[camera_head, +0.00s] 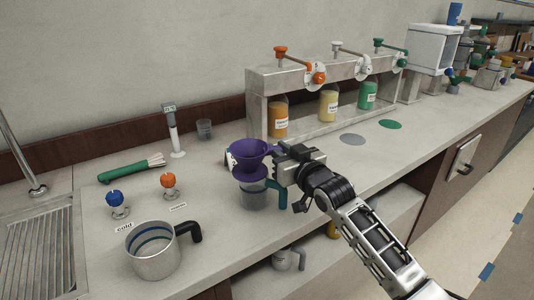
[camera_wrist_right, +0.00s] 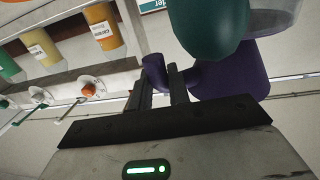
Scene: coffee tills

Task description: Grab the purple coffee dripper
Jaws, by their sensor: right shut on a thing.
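The purple coffee dripper (camera_head: 250,160) sits upright on top of a clear glass carafe (camera_head: 255,198) with a teal handle on the counter. In the right wrist view the dripper (camera_wrist_right: 232,78) fills the upper right, partly hidden by the teal handle (camera_wrist_right: 208,30). My right gripper (camera_head: 276,152) reaches in from the right at the dripper's side. In the right wrist view its fingers (camera_wrist_right: 162,88) are shut on the dripper's small purple handle (camera_wrist_right: 154,72). My left gripper is not in view.
A steel jug (camera_head: 152,252) with a black handle stands front left, near blue (camera_head: 116,203) and orange (camera_head: 169,184) knobs. A metal dispenser rack (camera_head: 256,98) with several bottles stands behind my gripper. A sink drainboard (camera_head: 38,245) is far left.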

